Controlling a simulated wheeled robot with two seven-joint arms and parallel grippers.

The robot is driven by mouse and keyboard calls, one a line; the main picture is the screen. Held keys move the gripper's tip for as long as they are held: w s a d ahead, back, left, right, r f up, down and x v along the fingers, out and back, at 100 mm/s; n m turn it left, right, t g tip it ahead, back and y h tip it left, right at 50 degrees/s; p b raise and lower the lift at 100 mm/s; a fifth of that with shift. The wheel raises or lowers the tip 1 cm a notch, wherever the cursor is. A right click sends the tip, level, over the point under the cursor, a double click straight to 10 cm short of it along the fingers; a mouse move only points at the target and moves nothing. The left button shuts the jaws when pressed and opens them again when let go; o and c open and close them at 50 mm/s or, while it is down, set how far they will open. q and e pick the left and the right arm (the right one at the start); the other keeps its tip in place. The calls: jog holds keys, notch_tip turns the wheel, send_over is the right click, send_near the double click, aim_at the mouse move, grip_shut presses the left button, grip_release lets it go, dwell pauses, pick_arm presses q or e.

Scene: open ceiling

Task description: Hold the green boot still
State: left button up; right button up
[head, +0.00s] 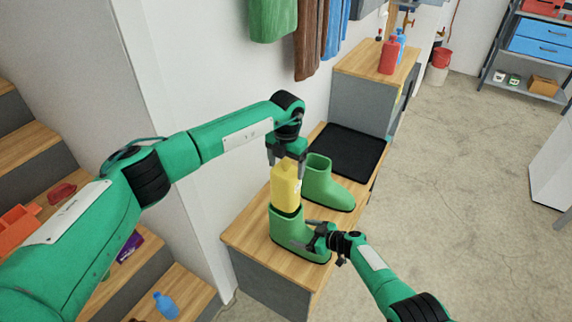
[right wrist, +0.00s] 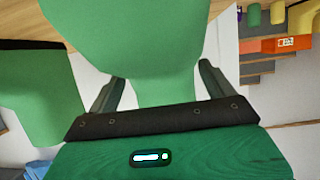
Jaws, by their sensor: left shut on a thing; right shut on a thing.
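Two green boots stand on a wooden bench (head: 245,234). My right gripper (head: 318,238) is shut on the nearer green boot (head: 288,226), which is upright. In the right wrist view that boot (right wrist: 140,50) fills the space between the two fingers (right wrist: 160,90). My left gripper (head: 287,156) is shut on the top of a yellow bottle (head: 286,187). The bottle is upright at the opening of the nearer boot, and its lower end is hidden by the boot's shaft. The other green boot (head: 327,187) stands just behind and to the right.
A black tray (head: 350,151) lies on the bench behind the boots. Red (head: 389,57) and blue (head: 401,40) bottles stand on a higher cabinet (head: 362,73). Stairs with loose items are at left. The concrete floor at right is clear.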

aim_at(286, 200)
pick_arm(q)
jog(key=shift+f, duration=8)
jog(key=o, duration=1.3)
jog(key=shift+c, duration=0.2)
notch_tip(286, 200, up, 12)
